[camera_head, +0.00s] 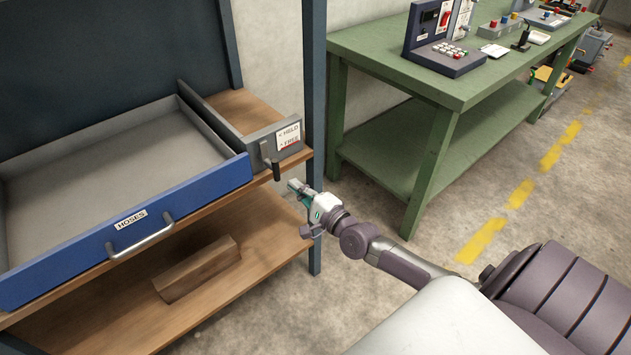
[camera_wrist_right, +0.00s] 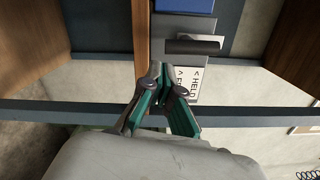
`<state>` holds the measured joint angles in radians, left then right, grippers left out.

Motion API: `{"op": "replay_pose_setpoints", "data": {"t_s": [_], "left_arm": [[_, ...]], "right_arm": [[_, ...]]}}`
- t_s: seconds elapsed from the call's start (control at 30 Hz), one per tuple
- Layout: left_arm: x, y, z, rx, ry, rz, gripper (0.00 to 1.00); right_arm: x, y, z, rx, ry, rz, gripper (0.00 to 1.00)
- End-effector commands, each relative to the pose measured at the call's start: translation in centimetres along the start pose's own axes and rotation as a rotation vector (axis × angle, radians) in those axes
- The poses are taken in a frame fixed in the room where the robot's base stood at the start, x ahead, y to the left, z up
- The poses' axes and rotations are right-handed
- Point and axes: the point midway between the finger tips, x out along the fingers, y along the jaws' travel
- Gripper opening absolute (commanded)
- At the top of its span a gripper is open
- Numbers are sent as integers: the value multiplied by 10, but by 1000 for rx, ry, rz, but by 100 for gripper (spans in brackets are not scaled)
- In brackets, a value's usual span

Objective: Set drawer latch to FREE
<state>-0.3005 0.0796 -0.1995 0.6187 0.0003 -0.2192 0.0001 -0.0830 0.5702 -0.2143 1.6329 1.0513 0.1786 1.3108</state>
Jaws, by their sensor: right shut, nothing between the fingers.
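The drawer latch is a grey block (camera_head: 278,140) at the right end of the blue drawer front. Its dark lever (camera_head: 276,171) hangs at the block's front face, and shows as a dark bar in the wrist view (camera_wrist_right: 193,46). A white label (camera_head: 289,135) reads HELD with a left arrow and FREE with an up arrow; I cannot tell which mark the lever matches. My right gripper (camera_head: 294,185) is shut and empty, just right of and below the lever, with a visible gap. It also shows in the wrist view (camera_wrist_right: 158,72), covering part of the label. My left gripper is out of view.
The blue drawer (camera_head: 70,255), labelled HOSES, has a metal handle (camera_head: 142,240) and an empty grey inside. A wooden shelf with a wooden block (camera_head: 197,268) lies below. A dark post (camera_head: 314,90) stands beside the latch. A green workbench (camera_head: 385,60) is at right.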

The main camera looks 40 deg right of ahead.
Motion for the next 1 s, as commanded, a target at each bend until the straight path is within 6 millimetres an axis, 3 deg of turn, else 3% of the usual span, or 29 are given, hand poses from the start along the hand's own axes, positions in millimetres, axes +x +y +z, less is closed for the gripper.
{"op": "replay_pose_setpoints", "data": {"t_s": [0.2, 0.43, 0.63, 1.0], "left_arm": [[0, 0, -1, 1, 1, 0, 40], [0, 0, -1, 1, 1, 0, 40], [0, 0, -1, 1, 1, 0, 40], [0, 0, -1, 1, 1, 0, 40]], "right_arm": [[-48, 2, 0, -1, 0, 6, 0], [-85, 1, 0, 0, 0, 3, 0], [-96, 0, 0, 0, -1, 0, 0], [-97, 0, 0, 1, 0, 0, 0]]}}
